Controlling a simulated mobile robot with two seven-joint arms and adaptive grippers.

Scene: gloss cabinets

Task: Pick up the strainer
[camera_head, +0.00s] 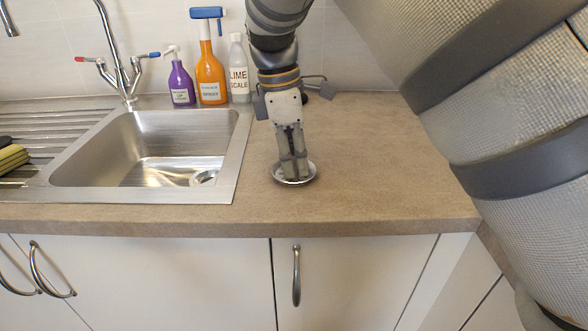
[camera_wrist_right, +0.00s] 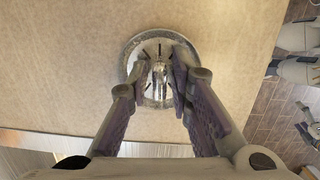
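The strainer (camera_head: 281,179) is a small round metal dish lying on the brown counter just right of the sink. It also shows in the right wrist view (camera_wrist_right: 134,55), with slots and a shiny knob in its middle. My right gripper (camera_head: 294,176) points straight down over it, fingertips low within its rim. In the right wrist view, the right gripper's fingers (camera_wrist_right: 160,85) stand on either side of the knob, and a gap seems to show between them. Contact with the knob is hard to tell. The fingers hide part of the strainer. My left gripper is not in view.
The steel sink (camera_head: 243,150) is close on the left, with a tap (camera_head: 122,70) behind it. A purple spray bottle (camera_head: 180,82), an orange one (camera_head: 210,75) and a white bottle (camera_head: 238,70) stand by the wall. The counter (camera_head: 390,160) right of the strainer is clear.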

